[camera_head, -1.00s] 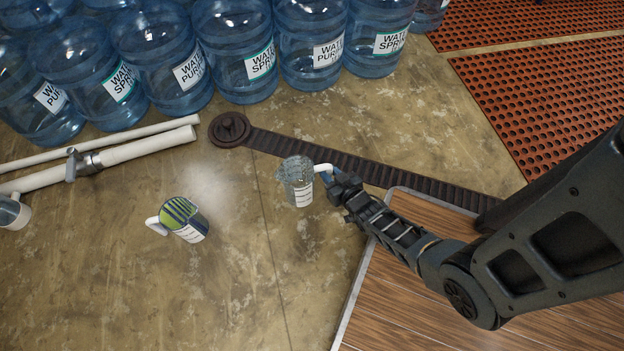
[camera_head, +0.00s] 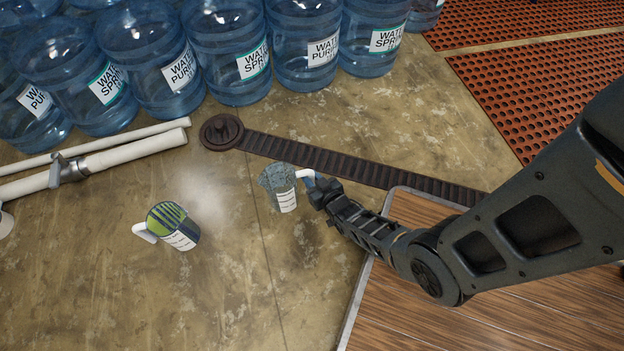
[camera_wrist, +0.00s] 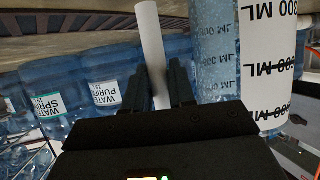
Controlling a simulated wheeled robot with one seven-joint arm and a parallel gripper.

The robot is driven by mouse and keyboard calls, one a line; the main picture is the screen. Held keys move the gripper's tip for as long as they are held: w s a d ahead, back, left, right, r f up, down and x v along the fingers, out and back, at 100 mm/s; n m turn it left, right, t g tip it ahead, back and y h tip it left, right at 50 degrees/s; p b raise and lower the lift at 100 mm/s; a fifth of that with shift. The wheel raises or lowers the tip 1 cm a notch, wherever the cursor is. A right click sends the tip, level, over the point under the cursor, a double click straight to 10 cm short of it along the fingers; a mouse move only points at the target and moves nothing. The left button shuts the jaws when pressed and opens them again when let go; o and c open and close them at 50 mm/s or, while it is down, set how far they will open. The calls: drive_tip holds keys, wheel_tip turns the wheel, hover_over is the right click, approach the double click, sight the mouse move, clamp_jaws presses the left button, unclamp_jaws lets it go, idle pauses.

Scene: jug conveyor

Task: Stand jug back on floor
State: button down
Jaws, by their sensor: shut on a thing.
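A clear measuring jug (camera_head: 280,189) with a white label and a white handle is near the middle of the head view, looking roughly upright. My gripper (camera_head: 319,190) is shut on its handle from the right. In the wrist view the white handle (camera_wrist: 153,50) passes between my gripper's fingers (camera_wrist: 169,88). The jug's wall and its label with ML markings (camera_wrist: 268,60) fill the right side there. Whether the jug's base touches the floor (camera_head: 250,270) I cannot tell.
A second jug (camera_head: 178,232) with green and dark stripes stands to the left. A dark ribbed strip (camera_head: 330,167) runs behind. Large blue water bottles (camera_head: 230,70) line the back, white pipes (camera_head: 110,158) lie at left, and a wooden platform (camera_head: 440,310) is at front right.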

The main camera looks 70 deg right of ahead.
drive_tip(key=c, duration=0.9)
unclamp_jaws()
drive_tip(key=shift+c, duration=0.2)
drive_tip(key=p+v, duration=0.5)
drive_tip(key=v, duration=0.7)
drive_tip(key=s+a+r+n+t+y, duration=0.1)
drive_tip(key=a+r, duration=0.4)
drive_tip(key=r, duration=1)
drive_tip(key=s+a+r+n+t+y, duration=0.1)
drive_tip(key=s+a+r+n+y, duration=0.2)
drive_tip(key=r, duration=1.1)
drive_tip(key=s+a+r+n+t+y, duration=0.2)
drive_tip(key=s+a+r, duration=0.3)
drive_tip(key=r, duration=1)
drive_tip(key=a+n+y, duration=0.1)
drive_tip(key=a, duration=0.2)
drive_tip(key=shift+r+y, duration=0.3)
drive_tip(key=shift+y, duration=0.1)
wheel_tip(320, 180, up, 31)
drive_tip(key=p, duration=3)
drive_tip(key=shift+f, duration=0.25)
